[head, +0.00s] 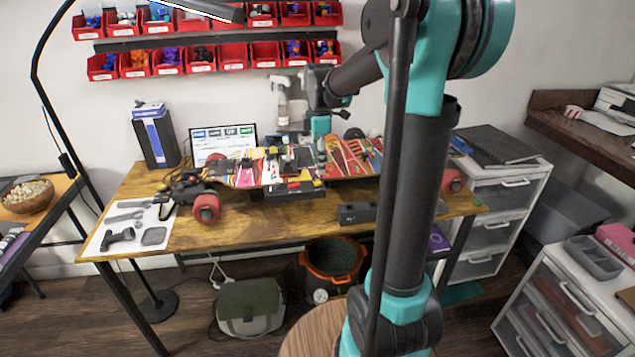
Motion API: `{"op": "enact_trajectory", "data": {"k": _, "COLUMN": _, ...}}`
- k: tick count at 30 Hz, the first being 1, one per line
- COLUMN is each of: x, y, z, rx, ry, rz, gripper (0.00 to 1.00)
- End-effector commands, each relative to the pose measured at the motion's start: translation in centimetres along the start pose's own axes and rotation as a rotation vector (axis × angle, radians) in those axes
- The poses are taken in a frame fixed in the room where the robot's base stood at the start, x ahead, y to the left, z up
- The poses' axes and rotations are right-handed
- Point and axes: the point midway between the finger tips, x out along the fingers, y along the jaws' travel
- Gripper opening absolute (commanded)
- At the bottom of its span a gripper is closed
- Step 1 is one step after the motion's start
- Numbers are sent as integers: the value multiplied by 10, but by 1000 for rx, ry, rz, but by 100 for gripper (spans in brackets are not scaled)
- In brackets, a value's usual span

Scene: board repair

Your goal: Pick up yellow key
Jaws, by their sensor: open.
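A skateboard (345,160) with a colourful printed deck lies upside down across the wooden workbench, its red wheels showing. A small black tray (295,192) sits at the deck's near edge, with small red and yellow pieces on it. A small yellow piece (305,175) there may be the yellow key, but it is too small to make out its shape. My gripper (321,150) hangs over the middle of the board, small and partly lost against the clutter behind. It is open, and I see nothing held in it. It appears above and behind the yellow piece.
The workbench (250,234) has bare room along its front. A white tool mat (128,226) lies at left, and a dark block (357,212) near the front edge. A tablet (224,140) and a blue-white box (155,137) stand behind. My arm hides part of the right side.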

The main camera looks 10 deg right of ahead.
Motion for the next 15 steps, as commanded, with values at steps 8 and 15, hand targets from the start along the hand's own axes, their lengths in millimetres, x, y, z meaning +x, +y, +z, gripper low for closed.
{"op": "enact_trajectory", "data": {"k": 8, "x": 21, "y": 1, "z": -3, "rx": -1, "ry": 0, "rz": 0, "gripper": 45}}
{"op": "enact_trajectory", "data": {"k": 15, "x": 53, "y": 1, "z": -6, "rx": 0, "ry": 0, "rz": 0, "gripper": 45}}
